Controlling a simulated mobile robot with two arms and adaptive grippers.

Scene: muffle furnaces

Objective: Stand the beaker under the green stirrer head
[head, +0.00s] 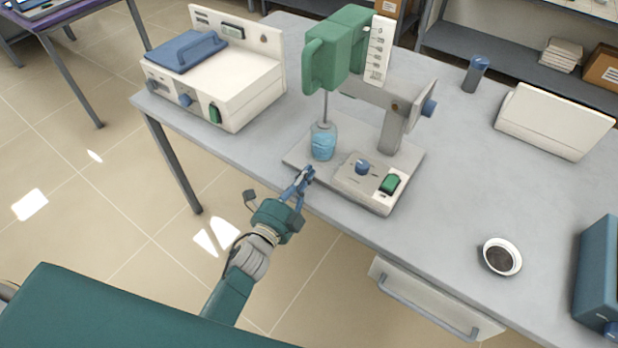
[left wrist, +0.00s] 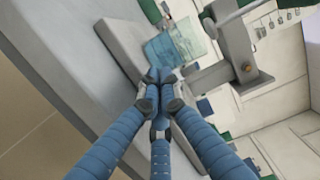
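The beaker (head: 323,145), clear with blue liquid, stands upright on the stirrer's base plate (head: 408,162), below the green stirrer head (head: 338,50). The thin stirrer shaft (head: 325,104) runs down into the beaker's mouth. In the left wrist view the beaker (left wrist: 172,48) is just beyond my fingertips. My left gripper (head: 305,175) is at the front edge of the base plate, apart from the beaker. In the left wrist view its blue fingers (left wrist: 160,77) meet at the tips with nothing between them. My right gripper is not in view.
A control box (head: 368,184) with a blue knob and green switch sits on the base, right of the beaker. A white furnace-like unit (head: 215,85) stands to the left. A dark-filled bowl (head: 500,257) and a blue cup (head: 475,74) stand to the right. The table between is clear.

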